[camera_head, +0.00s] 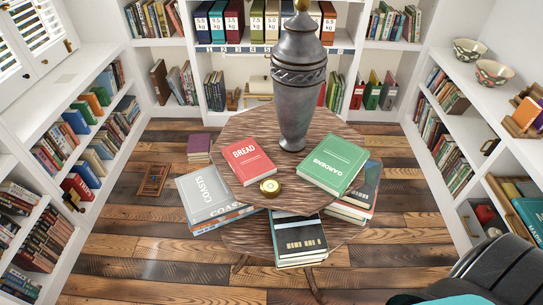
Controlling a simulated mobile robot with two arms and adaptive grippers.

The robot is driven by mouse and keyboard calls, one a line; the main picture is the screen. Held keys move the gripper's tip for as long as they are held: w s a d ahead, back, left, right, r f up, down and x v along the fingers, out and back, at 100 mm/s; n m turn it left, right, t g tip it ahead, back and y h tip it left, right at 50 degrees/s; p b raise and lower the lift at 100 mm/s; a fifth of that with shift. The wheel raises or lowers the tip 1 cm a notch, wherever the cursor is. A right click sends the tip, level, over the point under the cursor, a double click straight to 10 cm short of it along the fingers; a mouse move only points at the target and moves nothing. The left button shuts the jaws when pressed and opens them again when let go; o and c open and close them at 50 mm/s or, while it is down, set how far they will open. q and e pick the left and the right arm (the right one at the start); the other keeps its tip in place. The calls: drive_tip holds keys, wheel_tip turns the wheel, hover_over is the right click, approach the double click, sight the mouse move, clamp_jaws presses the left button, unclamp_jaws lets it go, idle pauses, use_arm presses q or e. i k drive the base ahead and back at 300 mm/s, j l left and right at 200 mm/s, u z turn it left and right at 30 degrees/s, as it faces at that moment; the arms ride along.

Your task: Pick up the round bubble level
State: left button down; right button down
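The round bubble level (270,186) is a small brass-coloured disc with a yellow-green centre. It lies flat on the upper tier of the round wooden table (285,197), near its front edge. It sits just in front of the red BREAD book (249,161) and left of the green GARDENING book (334,163). I cannot tell whether it touches the red book. Neither of my grippers is in view.
A tall grey metal urn (295,85) stands behind the level. Books, including the grey COASTS book (210,193) and a dark stack (298,235), lie on the lower tier. Shelves line three sides. A dark curved shape with teal fills the bottom right corner; its identity is unclear.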

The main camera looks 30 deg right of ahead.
sight(270, 188)
drive_tip(key=z, duration=0.8)
